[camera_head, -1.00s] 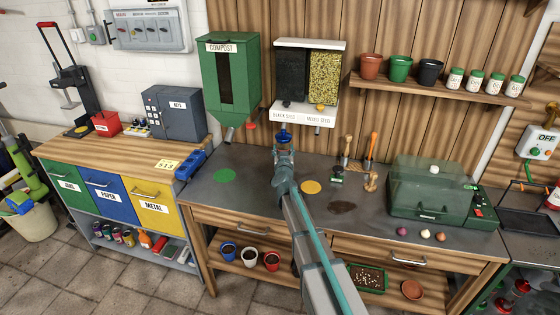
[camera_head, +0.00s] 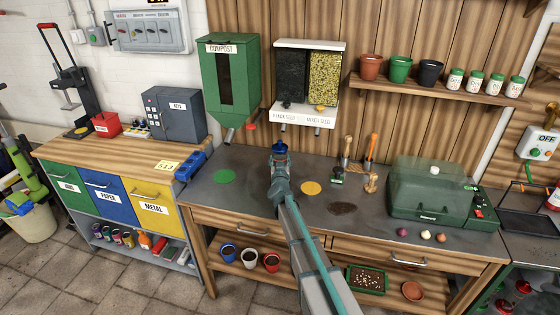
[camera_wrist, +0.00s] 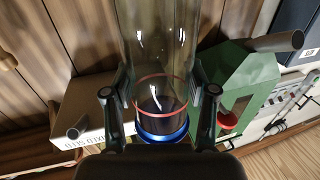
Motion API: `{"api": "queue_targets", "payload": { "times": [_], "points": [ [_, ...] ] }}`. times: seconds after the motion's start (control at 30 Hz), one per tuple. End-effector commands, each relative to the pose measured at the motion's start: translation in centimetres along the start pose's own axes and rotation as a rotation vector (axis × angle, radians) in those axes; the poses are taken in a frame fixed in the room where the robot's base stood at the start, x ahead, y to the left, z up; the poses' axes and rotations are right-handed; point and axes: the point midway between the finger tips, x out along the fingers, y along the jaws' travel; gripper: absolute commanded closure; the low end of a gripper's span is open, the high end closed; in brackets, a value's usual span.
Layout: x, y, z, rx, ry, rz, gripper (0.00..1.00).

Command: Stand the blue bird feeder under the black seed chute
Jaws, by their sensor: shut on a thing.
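My gripper (camera_head: 279,168) is shut on the blue bird feeder (camera_head: 279,147), above the grey bench top. In the head view only the feeder's blue part shows above the gripper; the rest is hidden. In the wrist view the feeder (camera_wrist: 160,85) is a clear tube between my fingers, with a red ring and a blue ring. The black seed chute (camera_head: 283,127) is a short spout under the left, dark half of the white seed dispenser (camera_head: 304,116). The feeder's blue part appears just below and in front of it. The dispenser's label is upside down in the wrist view.
A green compost bin (camera_head: 230,85) hangs to the left, with its own spout. A green disc (camera_head: 225,176), a yellow disc (camera_head: 311,187) and a dark patch (camera_head: 342,208) lie on the bench. Hand tools (camera_head: 371,146) and a green clear-lidded box (camera_head: 435,190) stand to the right.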

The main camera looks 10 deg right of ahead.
Motion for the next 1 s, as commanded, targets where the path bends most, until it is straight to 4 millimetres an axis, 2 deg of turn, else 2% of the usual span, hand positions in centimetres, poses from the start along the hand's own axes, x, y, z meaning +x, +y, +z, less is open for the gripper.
{"api": "queue_targets", "payload": {
  "times": [0.03,0.17,0.6,0.77,1.0],
  "points": [
    [0.0,0.0,0.1,0.000,0.000,0.000,0.40],
    [0.0,0.0,0.1,0.000,0.000,0.000,0.18],
    [0.0,0.0,-0.4,0.001,0.000,0.000,0.18],
    [-1.7,0.1,-0.2,0.002,0.000,0.000,0.18],
    [-6.0,0.1,-0.1,0.001,0.000,0.000,0.18]
  ]
}}
